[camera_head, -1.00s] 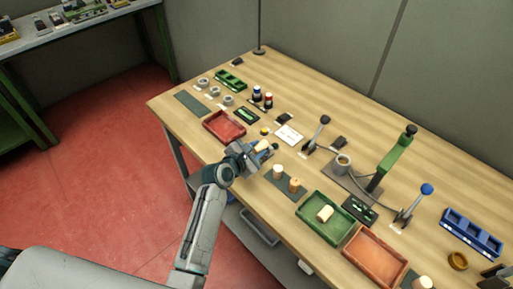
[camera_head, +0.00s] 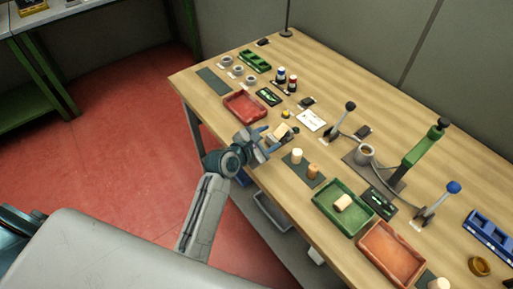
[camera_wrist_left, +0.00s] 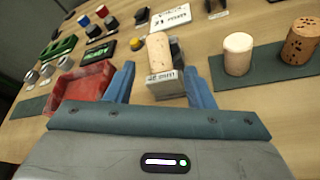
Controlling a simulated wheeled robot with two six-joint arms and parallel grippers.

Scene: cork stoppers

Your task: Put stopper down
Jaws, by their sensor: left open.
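A pale cork stopper (camera_head: 281,131) stands on a small grey block with a label (camera_wrist_left: 166,82). It also shows in the left wrist view (camera_wrist_left: 159,50), ahead of and between my blue fingers. My left gripper (camera_head: 268,141) is open, on the near-left side of the stopper, with a finger to either side of its line. No finger is seen touching the stopper. My right gripper is not in view.
A pale stopper (camera_head: 297,155) and a brown speckled one (camera_head: 313,171) stand on a dark mat close to my gripper. A red tray (camera_head: 245,106) lies on the other side. A green tray (camera_head: 334,218) holds a stopper. A lever (camera_head: 344,115) stands further back.

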